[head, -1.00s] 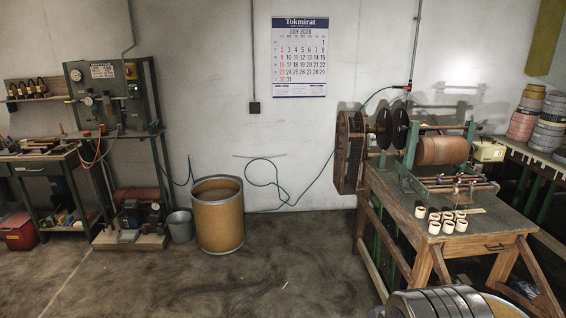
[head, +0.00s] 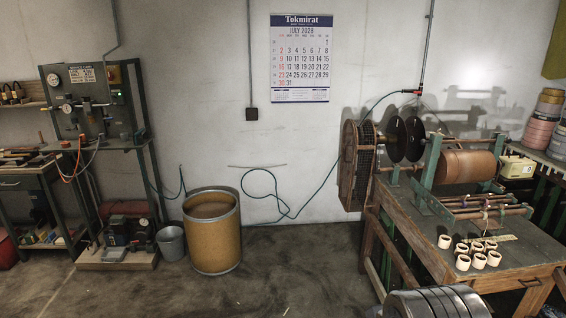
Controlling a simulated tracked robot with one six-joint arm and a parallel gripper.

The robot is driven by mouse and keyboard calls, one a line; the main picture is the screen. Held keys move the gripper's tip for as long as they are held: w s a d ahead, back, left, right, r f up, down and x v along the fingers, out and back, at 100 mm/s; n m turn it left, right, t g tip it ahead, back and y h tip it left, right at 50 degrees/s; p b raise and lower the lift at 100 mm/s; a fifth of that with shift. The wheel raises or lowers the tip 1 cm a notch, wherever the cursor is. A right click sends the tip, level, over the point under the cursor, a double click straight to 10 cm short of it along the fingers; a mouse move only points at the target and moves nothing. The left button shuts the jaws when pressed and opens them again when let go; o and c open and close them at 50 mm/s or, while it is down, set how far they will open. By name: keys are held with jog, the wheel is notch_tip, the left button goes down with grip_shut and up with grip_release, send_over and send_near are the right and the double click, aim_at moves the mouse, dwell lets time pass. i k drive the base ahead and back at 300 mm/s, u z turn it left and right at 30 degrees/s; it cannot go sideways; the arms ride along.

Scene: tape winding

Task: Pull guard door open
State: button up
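The tape winding machine stands on a wooden workbench (head: 420,215) at the right of the head view. At its left end is a rusty brown mesh-faced guard door (head: 357,165), upright and facing roughly left. Whether it is ajar or closed cannot be told at this distance. Two dark discs (head: 405,139) and a brown roll (head: 464,167) sit to the right of it. My gripper is not in view.
A brown drum (head: 212,232) and a grey bucket (head: 172,243) stand by the wall. A green press stand (head: 95,110) is at the left. Several small rolls (head: 479,255) lie on the bench. Silver coils (head: 437,303) sit at the front. Middle floor is clear.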

aim_at(343, 166)
jog(key=i, duration=0.9)
jog(key=z, duration=0.45)
jog(key=i, duration=1.2)
jog(key=u, duration=0.65)
jog(key=i, duration=0.65)
jog(key=u, duration=0.7)
jog(key=i, duration=0.55)
jog(key=u, duration=0.4)
